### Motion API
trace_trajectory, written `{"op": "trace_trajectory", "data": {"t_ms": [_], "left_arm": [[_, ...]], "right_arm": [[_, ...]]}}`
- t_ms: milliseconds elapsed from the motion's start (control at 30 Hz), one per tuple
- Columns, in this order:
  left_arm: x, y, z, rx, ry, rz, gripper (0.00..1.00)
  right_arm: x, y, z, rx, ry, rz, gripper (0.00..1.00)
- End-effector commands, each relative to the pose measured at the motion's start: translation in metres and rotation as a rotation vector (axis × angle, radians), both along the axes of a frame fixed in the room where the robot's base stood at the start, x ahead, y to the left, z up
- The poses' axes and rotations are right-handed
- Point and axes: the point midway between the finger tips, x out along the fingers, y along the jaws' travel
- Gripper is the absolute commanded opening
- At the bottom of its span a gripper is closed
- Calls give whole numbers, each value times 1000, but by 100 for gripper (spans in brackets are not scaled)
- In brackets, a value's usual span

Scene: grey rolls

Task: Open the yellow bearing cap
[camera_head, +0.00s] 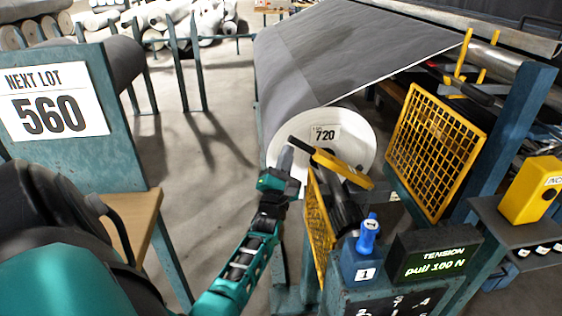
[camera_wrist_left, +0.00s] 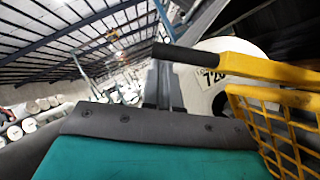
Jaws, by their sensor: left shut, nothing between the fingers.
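The yellow bearing cap (camera_head: 343,168) is a bar with a black handle (camera_head: 302,145) at its left end, lying slanted in front of the white roll end marked 720 (camera_head: 358,135). The cap also shows in the left wrist view (camera_wrist_left: 255,67), with its black handle (camera_wrist_left: 185,57) pointing left. My left gripper (camera_head: 284,158) is shut and empty, just below and left of the handle tip. In the left wrist view its fingers (camera_wrist_left: 162,84) stand right under the handle. I cannot tell whether they touch it. My right gripper is not in view.
A yellow mesh guard (camera_head: 319,217) stands close right of my left gripper, and a larger one (camera_head: 435,150) farther right. A sign reading 560 (camera_head: 52,103) is at left. Floor between is clear.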

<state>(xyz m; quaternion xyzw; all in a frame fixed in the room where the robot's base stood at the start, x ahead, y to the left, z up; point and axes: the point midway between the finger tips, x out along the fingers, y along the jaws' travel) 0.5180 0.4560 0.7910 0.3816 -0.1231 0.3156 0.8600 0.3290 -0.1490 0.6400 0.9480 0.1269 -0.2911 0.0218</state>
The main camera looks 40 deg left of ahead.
Motion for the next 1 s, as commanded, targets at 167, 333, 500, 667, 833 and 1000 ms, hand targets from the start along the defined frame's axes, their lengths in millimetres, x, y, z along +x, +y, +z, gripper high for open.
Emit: {"op": "trace_trajectory", "data": {"t_ms": [167, 333, 500, 667, 833, 1000], "left_arm": [[0, 0, 1, 0, 0, 0, 0], [0, 0, 1, 2, 2, 0, 0], [3, -2, 9, 15, 18, -1, 0], [10, -8, 29, 54, 61, -1, 0], [24, -20, 58, 121, 144, -2, 0], [46, -37, 89, 209, 254, -2, 0]], "right_arm": [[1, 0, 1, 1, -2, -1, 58], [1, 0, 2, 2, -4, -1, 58], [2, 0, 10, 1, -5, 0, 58], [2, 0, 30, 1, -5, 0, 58], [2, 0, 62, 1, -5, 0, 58], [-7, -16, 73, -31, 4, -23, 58]]}}
